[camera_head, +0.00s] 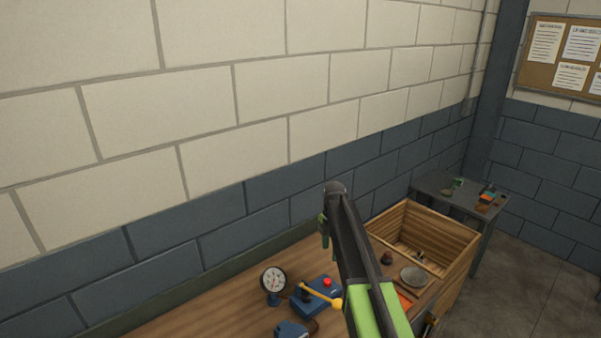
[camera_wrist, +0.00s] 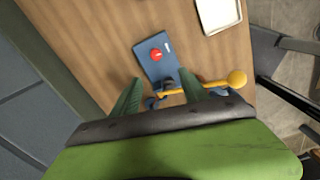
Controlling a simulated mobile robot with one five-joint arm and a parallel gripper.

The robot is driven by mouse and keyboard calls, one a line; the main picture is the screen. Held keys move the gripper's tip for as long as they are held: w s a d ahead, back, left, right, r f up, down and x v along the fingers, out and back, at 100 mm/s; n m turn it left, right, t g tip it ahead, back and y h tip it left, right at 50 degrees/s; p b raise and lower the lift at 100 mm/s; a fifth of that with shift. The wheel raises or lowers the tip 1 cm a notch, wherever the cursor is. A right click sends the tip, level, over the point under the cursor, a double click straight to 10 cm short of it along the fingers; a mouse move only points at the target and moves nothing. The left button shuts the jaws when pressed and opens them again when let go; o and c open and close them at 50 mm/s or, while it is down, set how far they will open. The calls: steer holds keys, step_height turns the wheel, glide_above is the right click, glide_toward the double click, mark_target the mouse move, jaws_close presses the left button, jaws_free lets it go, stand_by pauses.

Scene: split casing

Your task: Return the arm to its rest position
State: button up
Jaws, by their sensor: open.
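My gripper (camera_wrist: 158,90) shows in the wrist view as two dark green fingers set apart, open and holding nothing. It also shows in the head view (camera_head: 323,230), hanging from the end of my raised arm above the bench. Below it is a blue box with a red button (camera_wrist: 155,54) and a yellow lever with a round knob (camera_wrist: 237,78). Part of the lever lies in line with the right finger, which hides some of it. In the head view the blue box (camera_head: 312,300) and lever stand apart from and below the gripper.
A round dial gauge (camera_head: 273,281) stands left of the blue box on the wooden bench (camera_head: 200,310). An open wooden crate (camera_head: 455,240) is to the right, partly behind my arm. A grey side table (camera_head: 437,181) stands beyond it. The block wall (camera_head: 220,215) runs behind the bench.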

steer(key=s+m, duration=2.2)
steer(key=s, duration=0.3)
step_height(320, 180, down, 14)
steer(key=s+b, duration=0.2)
steer(key=b, duration=1.2)
steer(key=shift+s+f+m, duration=0.15)
steer(key=shift+f+m, duration=0.1)
steer(key=shift+m, duration=0.15)
